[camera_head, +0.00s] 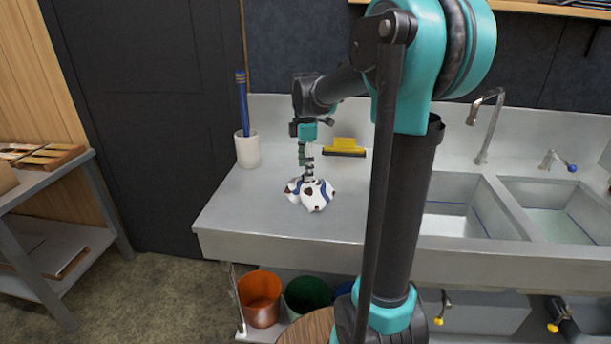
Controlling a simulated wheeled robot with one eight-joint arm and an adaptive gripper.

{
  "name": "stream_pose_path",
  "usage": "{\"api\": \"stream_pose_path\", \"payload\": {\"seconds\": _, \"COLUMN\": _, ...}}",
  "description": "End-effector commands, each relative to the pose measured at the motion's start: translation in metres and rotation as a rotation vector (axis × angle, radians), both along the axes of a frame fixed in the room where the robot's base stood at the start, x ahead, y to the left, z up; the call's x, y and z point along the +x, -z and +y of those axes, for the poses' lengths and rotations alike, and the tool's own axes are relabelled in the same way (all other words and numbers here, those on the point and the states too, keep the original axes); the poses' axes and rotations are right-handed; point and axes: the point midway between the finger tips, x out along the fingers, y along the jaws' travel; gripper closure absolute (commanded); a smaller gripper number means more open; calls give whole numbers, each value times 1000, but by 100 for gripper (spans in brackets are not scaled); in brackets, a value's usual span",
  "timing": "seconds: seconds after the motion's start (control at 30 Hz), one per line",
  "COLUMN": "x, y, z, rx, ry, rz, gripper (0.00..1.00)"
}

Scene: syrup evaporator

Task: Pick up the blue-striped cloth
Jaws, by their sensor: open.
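The blue-striped cloth (315,195) lies crumpled on the left part of the grey sink counter. It is white with blue stripes and dark brown patches. My gripper (308,178) points down right at the top of the cloth, with its fingers at or just above it. The fingers are small in this view, and I cannot tell whether they touch the cloth. The gripper is open, and the cloth rests on the counter.
A white cup (247,150) with a blue rod stands behind left of the cloth. A yellow squeegee (344,147) lies near the backsplash. Sink basins (447,222) are to the right. Orange (260,299) and green (307,296) buckets sit below. The counter's front left is clear.

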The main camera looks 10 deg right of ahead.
Motion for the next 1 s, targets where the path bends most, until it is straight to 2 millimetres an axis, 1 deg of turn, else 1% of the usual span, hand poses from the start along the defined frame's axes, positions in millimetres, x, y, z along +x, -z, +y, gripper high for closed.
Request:
{"api": "stream_pose_path", "payload": {"seconds": 0.17, "x": 0, "y": 3, "z": 0, "rx": 0, "ry": 0, "rz": 0, "gripper": 31}}
{"api": "stream_pose_path", "payload": {"seconds": 0.8, "x": 0, "y": 26, "z": 0, "rx": 0, "ry": 0, "rz": 0, "gripper": 31}}
{"api": "stream_pose_path", "payload": {"seconds": 1.0, "x": 0, "y": 30, "z": 0, "rx": 0, "ry": 0, "rz": 0, "gripper": 31}}
